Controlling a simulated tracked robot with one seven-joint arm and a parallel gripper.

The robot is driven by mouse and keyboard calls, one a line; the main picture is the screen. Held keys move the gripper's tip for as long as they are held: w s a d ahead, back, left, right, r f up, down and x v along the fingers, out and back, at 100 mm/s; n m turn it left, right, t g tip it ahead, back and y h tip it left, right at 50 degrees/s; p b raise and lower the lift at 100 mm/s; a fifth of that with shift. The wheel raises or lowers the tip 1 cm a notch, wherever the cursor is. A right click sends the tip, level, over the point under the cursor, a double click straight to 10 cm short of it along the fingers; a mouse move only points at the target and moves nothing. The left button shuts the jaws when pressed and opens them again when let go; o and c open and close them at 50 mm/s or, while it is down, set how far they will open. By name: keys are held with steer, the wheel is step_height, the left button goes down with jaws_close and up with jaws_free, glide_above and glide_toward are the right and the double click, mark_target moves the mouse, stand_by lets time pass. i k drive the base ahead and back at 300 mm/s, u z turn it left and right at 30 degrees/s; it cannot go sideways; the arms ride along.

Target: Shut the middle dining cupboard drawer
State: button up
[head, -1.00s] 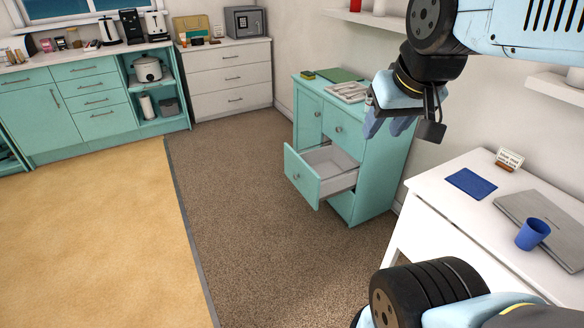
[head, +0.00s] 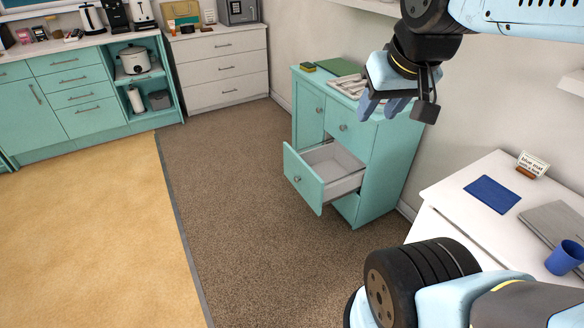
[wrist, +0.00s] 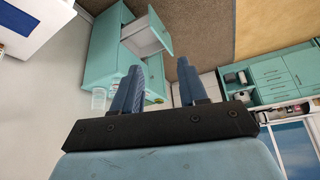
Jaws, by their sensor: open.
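The teal dining cupboard (head: 385,175) stands against the wall in the head view, and it also shows in the wrist view (wrist: 103,52). Its middle drawer (head: 305,182) is pulled well out, with a round knob on its front and an empty-looking light grey inside. The open drawer shows in the wrist view too (wrist: 158,32). My gripper (head: 384,108) is in the air at the cupboard's right side in the picture, apart from the drawer. Its two blue fingers (wrist: 158,88) are spread with nothing between them.
A green mat (head: 338,73) and a cutlery tray (head: 348,86) lie on the cupboard top. The white desk (head: 455,225) at right holds a blue mat (head: 491,194), a laptop (head: 555,222) and a blue cup (head: 565,257). The carpet (head: 240,200) before the drawer is clear.

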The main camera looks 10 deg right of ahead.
mark_target(325, 174)
steer(key=z, duration=0.1)
steer(key=k, duration=1.25)
steer(key=z, duration=0.1)
steer(key=i, duration=2.45)
steer(key=u, duration=0.45)
